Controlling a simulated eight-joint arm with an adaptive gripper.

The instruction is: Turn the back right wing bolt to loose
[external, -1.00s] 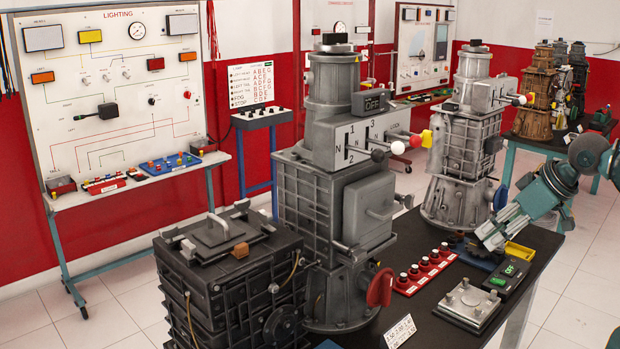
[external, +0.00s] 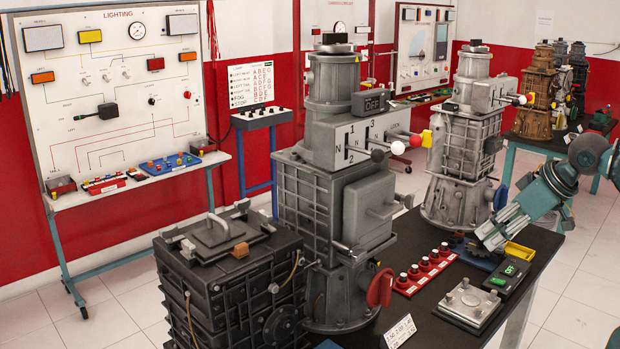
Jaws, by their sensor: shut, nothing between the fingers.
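A metal plate (external: 470,305) with several upright bolts or knobs lies at the right front of the black bench. The dark gearbox (external: 235,290) at lower left has a lid (external: 210,236) with a handle and small fittings around it, one of them orange (external: 240,250). I cannot tell for sure which fitting is the back right wing bolt; any wings are too small to make out. My gripper (external: 490,238) comes in from the right, tilted down to the left, shut and empty. It is above the bench's right side, behind the plate and apart from the dark gearbox.
A tall grey gearbox (external: 335,190) stands between the dark gearbox and my gripper. A second grey gearbox (external: 465,150) stands behind.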

